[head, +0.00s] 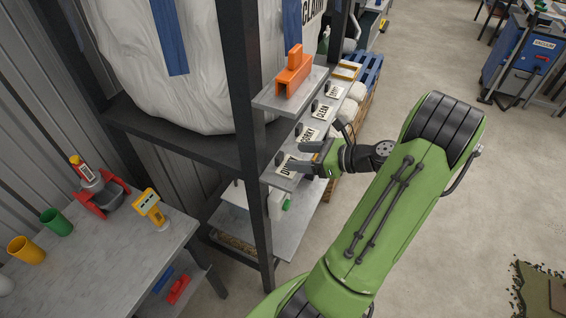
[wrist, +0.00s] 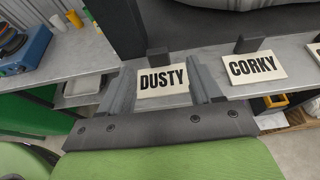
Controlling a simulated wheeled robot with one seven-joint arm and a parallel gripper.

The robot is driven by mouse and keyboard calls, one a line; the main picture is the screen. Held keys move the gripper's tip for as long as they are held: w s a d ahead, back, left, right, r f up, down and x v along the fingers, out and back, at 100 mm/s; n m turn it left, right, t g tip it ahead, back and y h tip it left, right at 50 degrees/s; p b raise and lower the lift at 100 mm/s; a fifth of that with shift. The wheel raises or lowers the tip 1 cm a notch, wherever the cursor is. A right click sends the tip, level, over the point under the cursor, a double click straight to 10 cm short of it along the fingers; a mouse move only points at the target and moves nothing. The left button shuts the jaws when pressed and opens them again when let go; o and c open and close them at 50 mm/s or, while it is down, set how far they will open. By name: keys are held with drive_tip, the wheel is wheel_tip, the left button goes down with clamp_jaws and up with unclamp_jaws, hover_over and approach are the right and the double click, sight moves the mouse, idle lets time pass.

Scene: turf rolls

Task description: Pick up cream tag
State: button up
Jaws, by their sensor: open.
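The cream tag reading DUSTY (head: 286,166) is nearest my gripper. In the wrist view this DUSTY tag (wrist: 162,80) lies between my two fingers, with a dark block behind its top edge. The CORKY tag (wrist: 253,67) is to its right, and it also shows in the head view (head: 307,135). The CLEAN tag (head: 322,111) and another tag (head: 335,91) are farther along. My gripper (head: 303,156) is open and empty, its fingers pointing at the shelf; I cannot tell if they touch the tag.
An orange bracket-like object (head: 293,76) sits on a small ledge (head: 281,99) above the tags. A dark upright post (head: 248,150) stands left of my gripper. A grey bench (head: 100,262) with cups and a yellow device (head: 151,207) is at the left. Open floor (head: 405,60) lies right.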

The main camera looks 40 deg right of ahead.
sight(282, 156)
drive_tip(key=x, duration=0.5)
drive_tip(key=shift+a, duration=0.2)
drive_tip(key=shift+w+f, duration=0.1)
drive_tip(key=shift+w, duration=0.1)
drive_tip(key=shift+s, duration=0.2)
drive_tip(key=shift+c, duration=1.3)
drive_tip(key=c, duration=0.9)
